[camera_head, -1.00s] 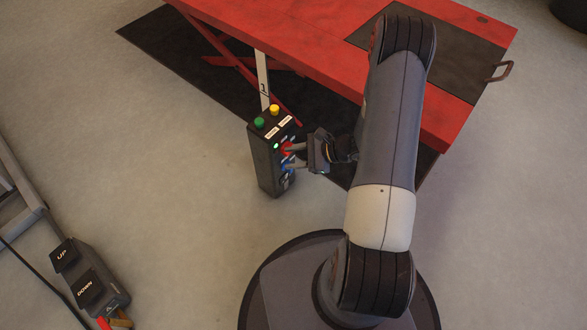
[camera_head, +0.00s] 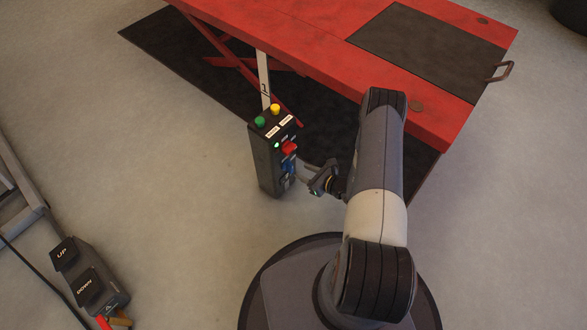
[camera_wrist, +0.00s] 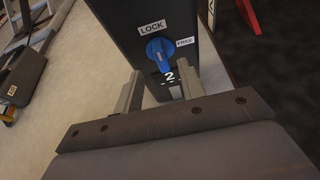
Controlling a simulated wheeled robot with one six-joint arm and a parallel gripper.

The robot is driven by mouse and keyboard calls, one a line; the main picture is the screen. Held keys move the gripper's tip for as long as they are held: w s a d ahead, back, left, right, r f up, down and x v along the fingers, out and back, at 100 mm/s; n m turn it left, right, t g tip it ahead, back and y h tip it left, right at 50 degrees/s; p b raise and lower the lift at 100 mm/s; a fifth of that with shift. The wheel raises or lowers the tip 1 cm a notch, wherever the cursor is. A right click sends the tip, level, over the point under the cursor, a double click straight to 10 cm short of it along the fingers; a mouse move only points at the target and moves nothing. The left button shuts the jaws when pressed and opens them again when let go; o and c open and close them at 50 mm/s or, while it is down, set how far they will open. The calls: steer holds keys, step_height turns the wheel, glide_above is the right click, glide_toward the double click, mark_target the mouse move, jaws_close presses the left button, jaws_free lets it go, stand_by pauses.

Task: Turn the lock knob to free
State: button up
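The blue lock knob (camera_wrist: 160,54) is on the front face of the black control box (camera_head: 262,164); it also shows in the head view (camera_head: 287,167). In the wrist view, a LOCK label (camera_wrist: 152,27) is above and left of it and a FREE label (camera_wrist: 185,42) is to its right. The exact direction of its pointer is hard to tell. My gripper (camera_wrist: 162,82) is open and empty, its fingers apart below the knob in the wrist view and not touching it. In the head view my gripper (camera_head: 315,178) is just right of the box.
A red switch (camera_head: 289,147), green button (camera_head: 260,121) and yellow button (camera_head: 275,109) are on the same box. The red lift table (camera_head: 320,45) stands behind. An UP/DOWN pedal unit (camera_head: 88,275) lies at lower left. Floor left of the box is clear.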

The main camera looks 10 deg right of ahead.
mark_target(292, 167)
steer(key=b+x, duration=0.1)
steer(key=x, duration=0.5)
steer(key=shift+w+a, duration=0.15)
steer(key=shift+a, duration=0.05)
jaws_close()
